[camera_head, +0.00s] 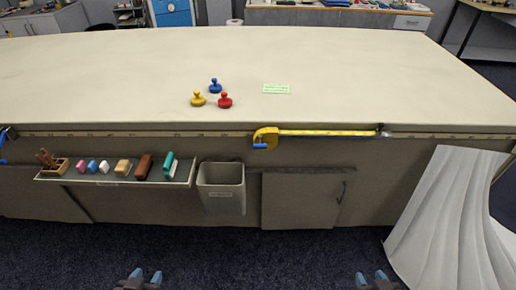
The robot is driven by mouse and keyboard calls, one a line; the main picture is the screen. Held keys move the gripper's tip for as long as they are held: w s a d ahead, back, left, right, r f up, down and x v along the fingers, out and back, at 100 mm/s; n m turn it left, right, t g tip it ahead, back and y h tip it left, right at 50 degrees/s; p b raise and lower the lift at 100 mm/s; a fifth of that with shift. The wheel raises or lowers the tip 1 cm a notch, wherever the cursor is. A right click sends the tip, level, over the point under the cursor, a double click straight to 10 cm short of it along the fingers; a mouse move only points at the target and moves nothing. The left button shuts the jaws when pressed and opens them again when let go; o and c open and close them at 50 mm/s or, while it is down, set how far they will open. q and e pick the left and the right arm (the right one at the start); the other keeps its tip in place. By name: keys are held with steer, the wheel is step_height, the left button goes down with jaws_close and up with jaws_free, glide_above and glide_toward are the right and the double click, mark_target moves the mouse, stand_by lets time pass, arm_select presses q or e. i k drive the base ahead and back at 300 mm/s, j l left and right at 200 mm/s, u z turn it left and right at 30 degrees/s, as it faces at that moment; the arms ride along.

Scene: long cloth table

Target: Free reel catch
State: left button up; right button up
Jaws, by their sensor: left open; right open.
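A yellow tape reel (270,133) with a small blue catch (260,146) at its lower left sits at the front edge of the table. Its yellow tape (330,133) runs out to the right along the edge to a dark fitting (382,130). My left gripper (140,275) is open and empty at the bottom of the view, well below the tray. My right gripper (373,278) is open and empty at the bottom right. Both are far from the reel. Whether the catch is pressed or loose is too small to tell.
The cloth table (370,70) is mostly clear. Yellow, blue and red knobbed pieces and a green card (276,88) lie on it. A tray (180,181) of erasers and a grey bin (221,200) hang in front. White draped cloth (440,210) hangs at the right.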

mark_target(260, 146)
steer(key=i+l+u, duration=0.2)
steer(key=l+u, duration=0.15)
steer(key=i+l+u, duration=0.15)
steer(key=l+u, duration=0.25)
steer(key=i+l+u, duration=0.1)
steer(key=l+u, duration=0.25)
